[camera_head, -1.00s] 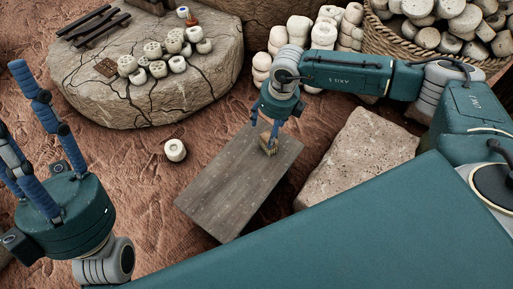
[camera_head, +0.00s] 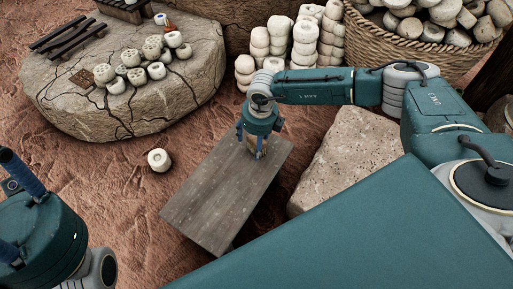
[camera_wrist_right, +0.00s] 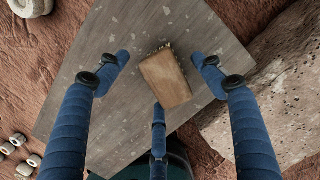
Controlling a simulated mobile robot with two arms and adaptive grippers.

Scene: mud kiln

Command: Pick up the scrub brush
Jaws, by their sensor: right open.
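A cracked round stone slab (camera_head: 130,105) with white clay pieces stands at the far left. One white piece (camera_head: 159,160) lies on the ground. A rough stone block (camera_head: 350,155) is right of the table. Stacked pieces (camera_head: 290,45) and a basket (camera_head: 415,50) stand behind.

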